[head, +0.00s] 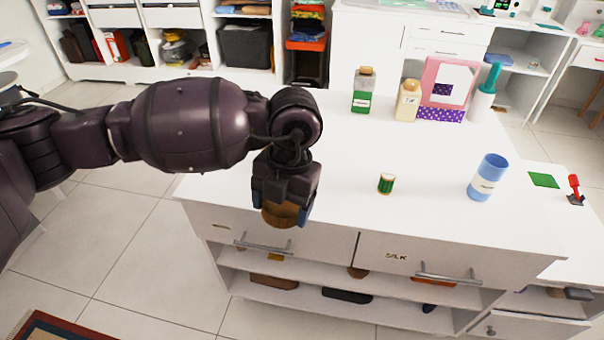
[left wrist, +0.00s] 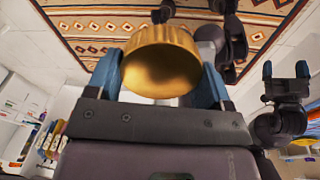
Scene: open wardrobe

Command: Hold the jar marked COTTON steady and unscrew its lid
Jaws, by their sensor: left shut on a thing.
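My left gripper (head: 283,208) is above the front edge of the white counter, pointing down, shut on a round golden-brown lid-like piece (head: 279,216). In the left wrist view this lid (left wrist: 160,62) has a ribbed rim and sits between the blue fingertips; no jar shows attached to it. I cannot read COTTON on any jar. A cream jar (head: 408,101) with a small label stands at the back of the counter. A green jar (head: 362,92) with a brown cap stands left of it. My right gripper (left wrist: 287,78) shows only in the left wrist view, open and empty.
A blue labelled container (head: 488,178) stands on the counter's right part, and a small green-and-gold item (head: 386,184) nearer the middle. The counter's left-middle is clear.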

